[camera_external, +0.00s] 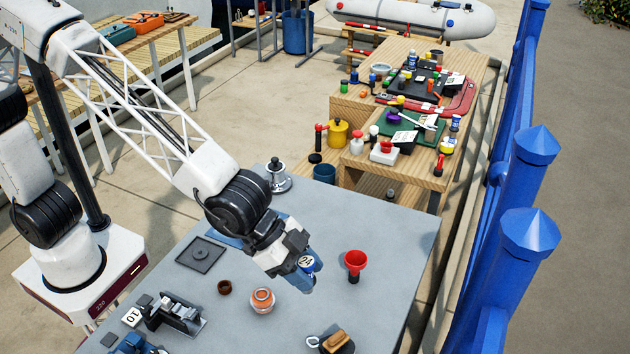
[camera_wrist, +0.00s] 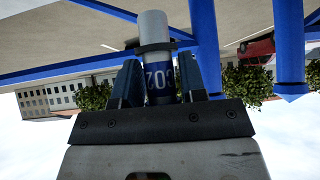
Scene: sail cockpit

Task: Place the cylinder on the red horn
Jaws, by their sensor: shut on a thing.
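The cylinder (camera_wrist: 154,32) is pale grey with a dark ring and a blue band carrying white characters; in the external view its blue and white side (camera_external: 309,264) shows at my fingers. My gripper (camera_external: 300,262) is shut on it above the grey table, pointing right and downward in the picture. In the wrist view my fingers (camera_wrist: 160,80) clasp the cylinder from both sides, and its pale end sticks out beyond them. The red horn (camera_external: 355,261) stands on the table with its wide mouth up and a dark base below. It is a short way right of my gripper, apart from the cylinder.
An orange-and-white round jar (camera_external: 263,300) and a small brown cup (camera_external: 225,288) stand left of my gripper. A wooden-handled item (camera_external: 333,342) lies at the front. A silver-and-black device (camera_external: 278,177) stands at the back edge. Blue fence posts (camera_external: 527,265) rise beyond the right side.

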